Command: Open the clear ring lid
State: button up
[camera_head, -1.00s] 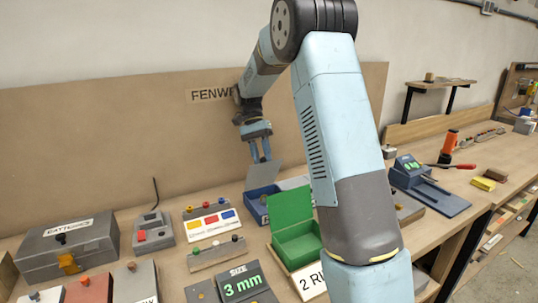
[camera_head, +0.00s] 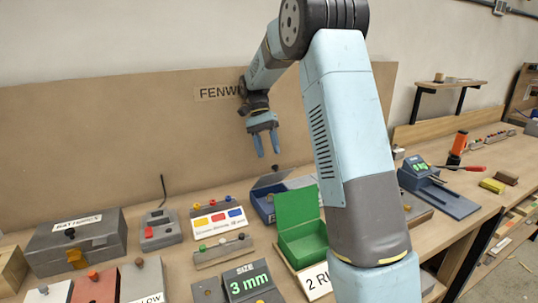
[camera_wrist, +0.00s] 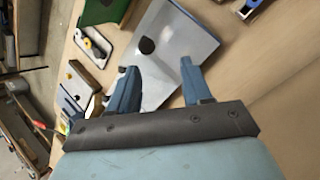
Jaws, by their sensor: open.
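My gripper (camera_head: 266,152) is open and empty, fingers pointing down, above the back of the bench and near the brown backboard. In the wrist view my gripper (camera_wrist: 159,68) has its two blue fingers apart. Beyond and between them is a pale, glossy, see-through-looking panel (camera_wrist: 180,35) with a dark round knob (camera_wrist: 146,46). It seems to be the clear lid, but I cannot make out a ring under it. The fingers do not visibly hold the panel or knob. In the head view, a pale surface (camera_head: 300,182) partly shows behind my arm, which hides the rest.
An open green box (camera_head: 300,240) is in front. A grey lidded box (camera_head: 75,243) is at left, with a coloured-button panel (camera_head: 218,218) between. A blue-grey device (camera_head: 440,190) is at right.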

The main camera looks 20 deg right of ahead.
jog(key=s+r, duration=1)
jog(key=s, duration=0.4)
jog(key=shift+r, duration=0.15)
jog(key=shift+d, duration=0.1)
jog(key=s+f+n+t+y, duration=0.1)
jog(key=s+n+t, duration=0.6)
jog(key=s, duration=1.2)
jog(key=t, duration=0.4)
jog(key=shift+s+d+t, duration=0.2)
jog(key=shift+d+t, duration=0.15)
jog(key=shift+t, duration=0.05)
jog(key=shift+w, duration=0.1)
